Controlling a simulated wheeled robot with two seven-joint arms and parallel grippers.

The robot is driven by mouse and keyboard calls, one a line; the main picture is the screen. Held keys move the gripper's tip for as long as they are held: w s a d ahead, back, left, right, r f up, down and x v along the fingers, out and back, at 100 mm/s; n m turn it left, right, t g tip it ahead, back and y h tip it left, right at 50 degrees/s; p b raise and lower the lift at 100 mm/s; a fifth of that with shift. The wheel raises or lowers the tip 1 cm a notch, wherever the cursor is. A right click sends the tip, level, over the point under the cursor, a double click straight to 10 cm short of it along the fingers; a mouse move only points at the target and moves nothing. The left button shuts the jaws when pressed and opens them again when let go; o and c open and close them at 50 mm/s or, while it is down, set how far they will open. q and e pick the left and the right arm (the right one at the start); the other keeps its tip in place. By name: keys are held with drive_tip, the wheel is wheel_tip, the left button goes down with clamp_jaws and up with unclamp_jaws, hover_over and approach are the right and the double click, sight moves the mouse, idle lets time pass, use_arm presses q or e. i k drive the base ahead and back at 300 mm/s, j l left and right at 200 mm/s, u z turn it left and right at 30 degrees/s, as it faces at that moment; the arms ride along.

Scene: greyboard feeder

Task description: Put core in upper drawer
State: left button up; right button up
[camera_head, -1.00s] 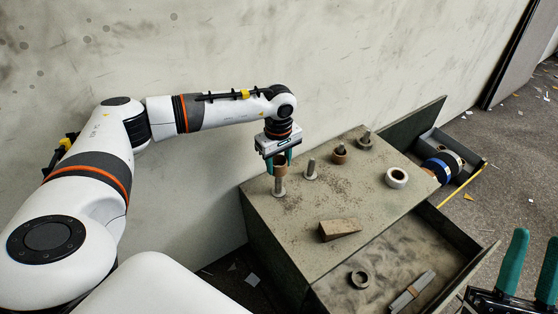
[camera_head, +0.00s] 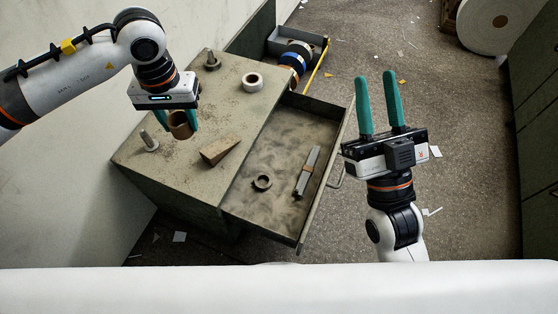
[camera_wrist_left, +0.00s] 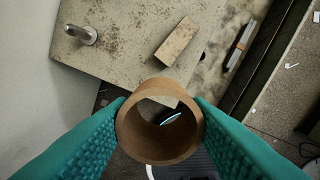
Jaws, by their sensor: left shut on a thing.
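My left gripper (camera_head: 179,122) is shut on a brown cardboard core (camera_head: 180,127) and holds it above the grey-green cabinet top, near a metal peg (camera_head: 149,142). In the left wrist view the core (camera_wrist_left: 160,148) is a hollow ring between both green fingers, its open end toward the camera. The upper drawer (camera_head: 285,132) stands pulled out, to the right of the held core. A dark ring (camera_head: 261,183) and a grey bar (camera_head: 307,171) lie inside it. My right gripper (camera_head: 376,77) is open and empty, right of the drawer, fingers pointing up.
A wooden wedge (camera_head: 220,150) lies on the cabinet top between the held core and the drawer. A white ring (camera_head: 252,82) and another peg (camera_head: 212,62) stand farther back. An open tray (camera_head: 320,47) with striped rolls sits behind. Much of the drawer floor is bare.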

sight(309, 140)
drive_tip(key=l+u, duration=0.25)
drive_tip(key=l, duration=0.4)
drive_tip(key=k+l+u, duration=0.1)
drive_tip(key=l+u, duration=0.15)
drive_tip(key=l, duration=0.35)
drive_tip(key=i+l+u, duration=0.25)
drive_tip(key=l, duration=0.4)
drive_tip(key=i+l+u, duration=0.1)
drive_tip(key=i+l, duration=0.15)
drive_tip(key=i+l+u, duration=0.1)
drive_tip(key=l, duration=0.3)
drive_tip(key=i+l+u, duration=0.15)
drive_tip(key=l, duration=0.25)
